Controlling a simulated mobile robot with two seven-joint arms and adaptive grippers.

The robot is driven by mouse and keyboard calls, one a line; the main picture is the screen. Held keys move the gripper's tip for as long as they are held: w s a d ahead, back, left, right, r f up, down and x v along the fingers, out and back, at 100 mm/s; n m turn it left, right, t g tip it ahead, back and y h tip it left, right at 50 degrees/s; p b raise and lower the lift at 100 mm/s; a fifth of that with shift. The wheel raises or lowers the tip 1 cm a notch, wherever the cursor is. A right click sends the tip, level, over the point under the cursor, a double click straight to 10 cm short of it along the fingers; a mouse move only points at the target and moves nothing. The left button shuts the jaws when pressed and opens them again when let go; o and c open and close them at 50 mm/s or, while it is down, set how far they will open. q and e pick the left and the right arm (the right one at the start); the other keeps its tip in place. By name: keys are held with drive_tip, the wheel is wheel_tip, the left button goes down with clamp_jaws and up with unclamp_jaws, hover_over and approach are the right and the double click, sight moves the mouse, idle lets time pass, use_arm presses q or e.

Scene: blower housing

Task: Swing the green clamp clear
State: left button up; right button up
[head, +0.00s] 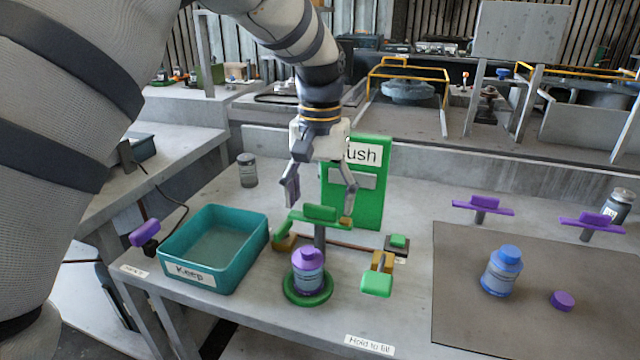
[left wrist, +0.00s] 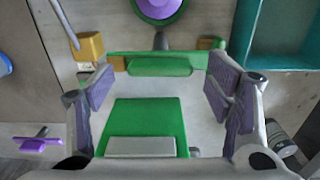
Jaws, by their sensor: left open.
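The green clamp (head: 320,213) is a bar with a raised green grip on a dark post, behind the purple-capped bottle (head: 308,272). The bottle stands upright on a round green base (head: 308,299). My left gripper (head: 320,203) points down over the clamp, open and empty, with a finger toward each end of the bar. In the left wrist view the clamp (left wrist: 160,66) lies crosswise just beyond the open left gripper (left wrist: 162,85). I cannot tell whether the fingers touch it. My right gripper is not in view.
A green panel (head: 370,205) stands close behind the left gripper. A teal "Keep" bin (head: 255,262) is at left. A green block (head: 377,284) and a green button (head: 398,242) sit right of the bottle. A dark mat (head: 540,325) with a blue bottle (head: 502,272) is further right.

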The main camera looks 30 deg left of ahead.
use_arm(q)
wheel_tip(320, 180, up, 11)
drive_tip(key=shift+r, duration=0.15)
idle(0.4)
